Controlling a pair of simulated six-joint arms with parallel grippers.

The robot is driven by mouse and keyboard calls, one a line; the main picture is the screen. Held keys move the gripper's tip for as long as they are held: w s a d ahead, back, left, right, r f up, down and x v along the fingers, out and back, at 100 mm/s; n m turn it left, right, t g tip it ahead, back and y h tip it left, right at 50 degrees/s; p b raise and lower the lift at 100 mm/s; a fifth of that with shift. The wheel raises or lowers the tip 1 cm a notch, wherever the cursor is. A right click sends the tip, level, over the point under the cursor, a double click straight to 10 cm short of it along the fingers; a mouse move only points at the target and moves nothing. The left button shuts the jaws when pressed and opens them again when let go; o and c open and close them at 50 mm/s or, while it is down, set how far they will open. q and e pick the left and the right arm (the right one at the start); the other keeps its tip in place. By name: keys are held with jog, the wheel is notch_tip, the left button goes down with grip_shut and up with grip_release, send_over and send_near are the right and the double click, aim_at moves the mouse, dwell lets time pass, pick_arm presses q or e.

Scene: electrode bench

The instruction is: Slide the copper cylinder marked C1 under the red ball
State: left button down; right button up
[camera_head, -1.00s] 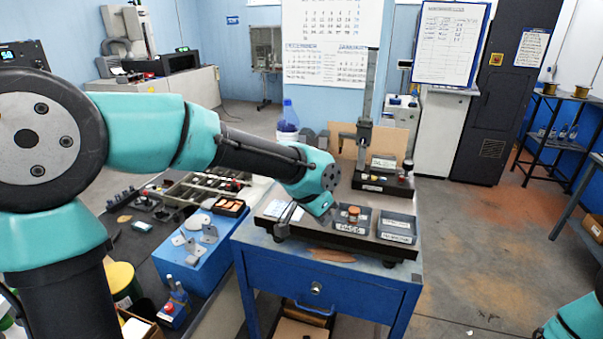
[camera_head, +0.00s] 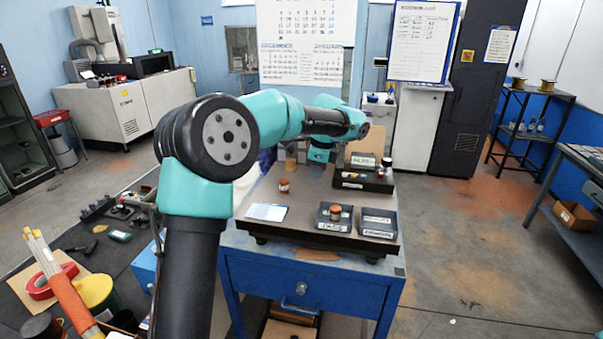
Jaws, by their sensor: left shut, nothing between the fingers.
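A small copper cylinder (camera_head: 284,185) stands upright on the dark plate, left of centre. Another copper piece (camera_head: 336,212) is in the left labelled tray. Markings on both are too small to read, so I cannot tell which is C1. My left gripper (camera_head: 317,170) is over the back of the plate, right of and beyond the standing cylinder. It is shut and empty, its fingertips small and partly hidden by its wrist. My right gripper is out of view.
Two dark labelled trays, the left one (camera_head: 322,225) and the right one (camera_head: 378,224), sit at the plate's front right. A white card (camera_head: 267,212) lies at its front left. My left arm blocks part of the back.

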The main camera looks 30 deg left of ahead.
pick_arm(q)
jog(key=shift+w+d+f+g, duration=0.3)
jog(key=shift+w+d+f, duration=0.15)
jog(key=shift+d+f, duration=0.3)
jog(key=shift+s+a, duration=0.1)
jog(key=shift+a, duration=0.05)
